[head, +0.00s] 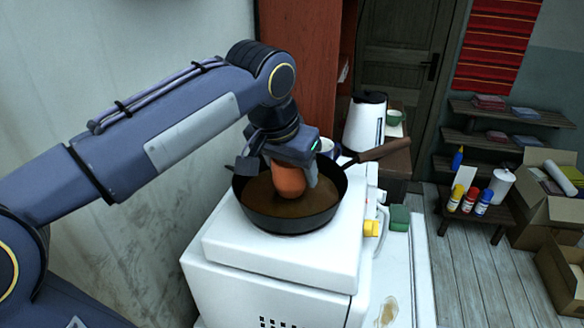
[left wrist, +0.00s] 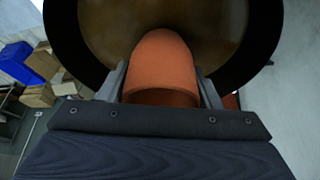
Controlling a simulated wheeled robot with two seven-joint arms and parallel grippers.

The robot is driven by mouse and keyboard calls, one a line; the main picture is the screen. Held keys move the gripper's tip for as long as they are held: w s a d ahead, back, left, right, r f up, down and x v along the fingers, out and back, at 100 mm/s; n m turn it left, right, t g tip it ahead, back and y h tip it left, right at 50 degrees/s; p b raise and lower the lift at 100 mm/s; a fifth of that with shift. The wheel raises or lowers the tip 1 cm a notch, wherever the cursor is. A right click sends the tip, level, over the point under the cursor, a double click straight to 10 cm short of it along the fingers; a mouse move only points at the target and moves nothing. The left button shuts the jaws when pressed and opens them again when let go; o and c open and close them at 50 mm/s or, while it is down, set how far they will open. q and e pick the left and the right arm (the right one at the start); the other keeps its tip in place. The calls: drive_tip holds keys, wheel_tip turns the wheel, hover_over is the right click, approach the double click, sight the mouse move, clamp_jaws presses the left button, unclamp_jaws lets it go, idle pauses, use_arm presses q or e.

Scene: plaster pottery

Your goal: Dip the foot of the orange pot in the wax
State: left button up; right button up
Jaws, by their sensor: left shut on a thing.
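The orange pot (head: 289,181) is held in my left gripper (head: 290,171), above or in the dark pan (head: 293,222). The pan holds brown wax (head: 262,203) and has a brown handle (head: 385,151) pointing right. The pot's lower end is close to the wax surface; I cannot tell if it touches. In the left wrist view the orange pot (left wrist: 162,68) sits between both fingers of the left gripper (left wrist: 162,88), with the wax (left wrist: 112,30) and the pan's dark rim (left wrist: 62,25) beyond it. My right gripper is in neither view.
The pan stands on a white appliance (head: 330,259) with a yellow knob (head: 371,228). A white kettle (head: 365,124) and a white mug with a blue rim (head: 328,148) stand behind. A green sponge-like block (head: 399,217) lies to the right. A wall is close on the left.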

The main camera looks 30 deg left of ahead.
use_arm(q)
drive_tip(key=shift+f+b, duration=0.35)
drive_tip(key=shift+f, duration=0.1)
idle(0.5)
drive_tip(key=shift+f, duration=0.25)
idle(1.9)
drive_tip(key=shift+r, duration=0.2)
drive_tip(key=shift+r+p, duration=1)
drive_tip(key=shift+p, duration=0.05)
idle(0.3)
wheel_tip(320, 180, up, 9)
drive_tip(key=p, duration=0.6)
drive_tip(key=shift+f, duration=0.2)
idle(0.3)
